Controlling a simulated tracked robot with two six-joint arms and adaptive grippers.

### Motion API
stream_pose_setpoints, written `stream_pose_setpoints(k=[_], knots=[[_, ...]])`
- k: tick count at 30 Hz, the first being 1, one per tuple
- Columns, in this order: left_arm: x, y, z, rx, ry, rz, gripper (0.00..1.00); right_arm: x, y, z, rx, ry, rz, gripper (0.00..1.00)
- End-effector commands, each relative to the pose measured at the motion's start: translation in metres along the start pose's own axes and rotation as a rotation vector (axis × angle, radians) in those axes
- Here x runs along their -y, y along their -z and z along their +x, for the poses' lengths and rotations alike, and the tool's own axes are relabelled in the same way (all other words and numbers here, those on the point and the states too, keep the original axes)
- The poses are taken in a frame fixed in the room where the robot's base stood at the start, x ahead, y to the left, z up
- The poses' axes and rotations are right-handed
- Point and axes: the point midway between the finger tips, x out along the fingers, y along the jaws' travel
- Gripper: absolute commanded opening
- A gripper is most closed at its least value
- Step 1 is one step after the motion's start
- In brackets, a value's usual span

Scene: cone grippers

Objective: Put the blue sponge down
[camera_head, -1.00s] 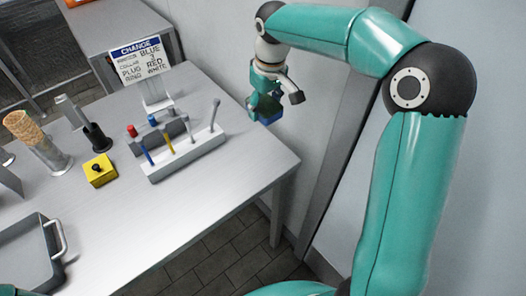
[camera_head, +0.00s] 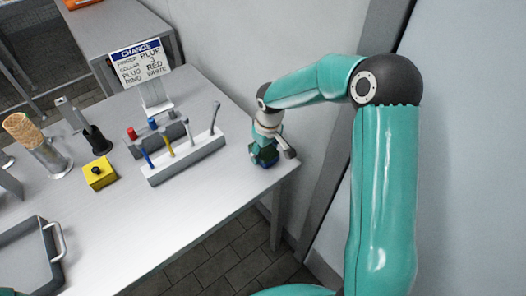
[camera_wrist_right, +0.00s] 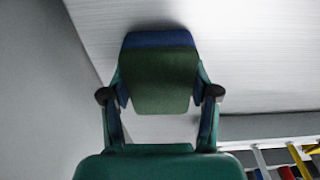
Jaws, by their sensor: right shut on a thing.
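The blue sponge (camera_head: 267,164), with a dark green face, is at the right end of the metal table (camera_head: 215,205), near its edge. It fills the middle of the right wrist view (camera_wrist_right: 158,75). My right gripper (camera_head: 264,153) is shut on it, with one finger on each side, as the right wrist view also shows (camera_wrist_right: 160,97). The sponge is close to the tabletop, with a dark shadow beside it. I cannot tell whether it touches. My left gripper is not in view.
A white rack (camera_head: 186,158) with several coloured rods stands left of my right gripper. Behind it is a sign (camera_head: 140,62). A yellow box (camera_head: 99,173) with a black knob, a cone in a holder (camera_head: 40,145) and a grey tray (camera_head: 32,262) are further left.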

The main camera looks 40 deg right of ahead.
Motion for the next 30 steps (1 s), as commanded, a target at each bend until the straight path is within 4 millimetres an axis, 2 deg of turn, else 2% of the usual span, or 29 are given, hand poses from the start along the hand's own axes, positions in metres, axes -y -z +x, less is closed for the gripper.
stream_pose_setpoints(k=[10, 11, 15, 25, 30], knots=[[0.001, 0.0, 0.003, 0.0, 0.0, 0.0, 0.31, 0.0, 0.0, 0.004, -0.001, 0.0, 0.0, 0.23], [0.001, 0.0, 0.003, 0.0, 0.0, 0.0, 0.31, 0.0, 0.0, 0.004, -0.001, 0.0, 0.0, 0.62], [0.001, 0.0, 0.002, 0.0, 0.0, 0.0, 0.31, 0.0, 0.0, 0.003, -0.001, 0.0, -0.001, 0.85], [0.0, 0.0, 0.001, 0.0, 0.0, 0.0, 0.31, 0.001, 0.001, 0.002, -0.001, 0.0, -0.001, 0.85], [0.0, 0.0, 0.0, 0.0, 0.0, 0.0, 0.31, 0.0, 0.002, -0.008, -0.004, -0.002, -0.001, 0.85]])
